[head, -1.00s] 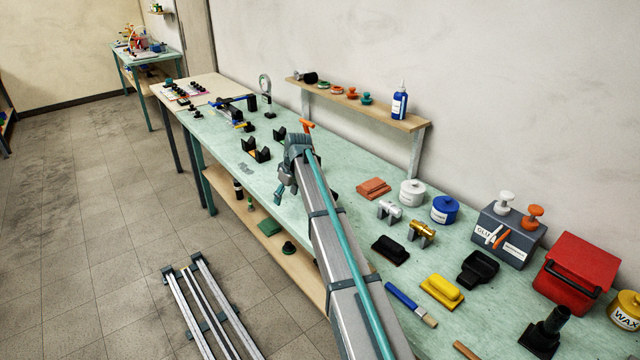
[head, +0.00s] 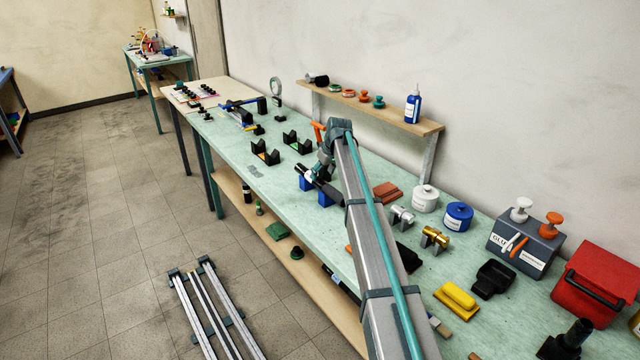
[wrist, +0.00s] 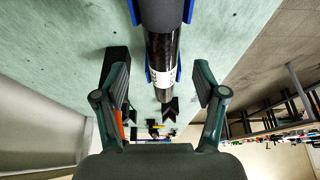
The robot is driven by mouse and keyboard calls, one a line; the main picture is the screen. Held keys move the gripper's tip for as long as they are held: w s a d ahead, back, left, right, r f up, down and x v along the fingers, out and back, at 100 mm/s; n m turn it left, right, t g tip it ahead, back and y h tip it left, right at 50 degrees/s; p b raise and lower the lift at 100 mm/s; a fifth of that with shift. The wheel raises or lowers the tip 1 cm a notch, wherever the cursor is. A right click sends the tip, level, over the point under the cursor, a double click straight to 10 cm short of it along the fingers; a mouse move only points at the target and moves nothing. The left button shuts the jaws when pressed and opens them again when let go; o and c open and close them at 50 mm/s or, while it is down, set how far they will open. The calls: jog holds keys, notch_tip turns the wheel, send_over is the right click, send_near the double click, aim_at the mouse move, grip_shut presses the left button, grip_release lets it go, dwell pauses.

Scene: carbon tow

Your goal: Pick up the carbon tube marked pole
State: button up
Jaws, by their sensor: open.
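A dark carbon tube (wrist: 160,55) with a white label band runs down the middle of the wrist view; the writing on the band is too small to read. It rests on blue supports (head: 326,198) on the green bench, and in the head view the tube (head: 324,187) is partly hidden by my arm. My gripper (wrist: 160,80) is open, with one finger on each side of the tube in the picture and gaps on both sides. In the head view my gripper (head: 316,172) is just over the tube's far end. I cannot tell the height between them.
Black V-blocks (head: 266,152) stand farther along the bench (head: 285,178). An orange-handled item (head: 319,131) is close behind my gripper. Red blocks (head: 386,191), tubs and brushes stand to the right. A wall shelf (head: 380,110) runs along the back.

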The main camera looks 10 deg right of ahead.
aim_at(319, 179)
jog(key=p+x, duration=0.1)
jog(key=x, duration=0.4)
jog(key=shift+a+p, duration=0.15)
jog(key=shift+p, duration=0.25)
jog(key=shift+s+r, duration=0.1)
jog(key=c, duration=1.3)
jog(key=shift+c, duration=0.2)
jog(key=shift+r, duration=0.15)
